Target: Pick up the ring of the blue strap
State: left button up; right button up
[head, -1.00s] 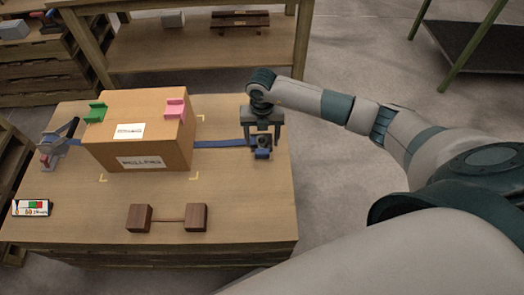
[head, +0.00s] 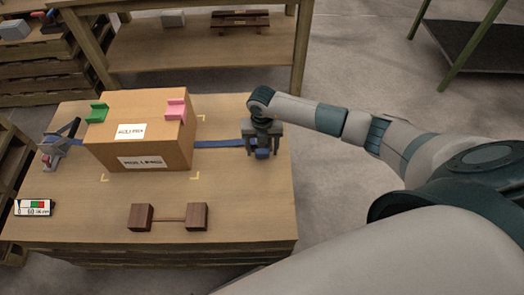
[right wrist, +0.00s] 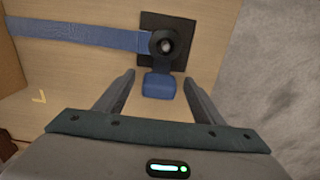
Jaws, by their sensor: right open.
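The blue strap (head: 222,143) runs flat from the right side of the cardboard box (head: 140,157) toward the table's right edge. In the right wrist view the strap (right wrist: 80,34) ends at a round dark ring (right wrist: 163,43) on a black square pad (right wrist: 180,22). A blue tab (right wrist: 158,86) sticks out below the ring. My right gripper (head: 263,155) is over this end and hides most of it in the head view. In the right wrist view its fingers (right wrist: 159,78) are apart, on either side of the tab, with nothing gripped. My left gripper is not in view.
A grey clamp-like buckle (head: 54,150) is at the table's left. Green (head: 97,112) and pink (head: 175,109) pieces sit on the box. Bare table (head: 245,205) lies front right.

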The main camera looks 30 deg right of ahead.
dwell(0.3)
jog(key=c, duration=1.2)
jog(key=shift+r, duration=0.15)
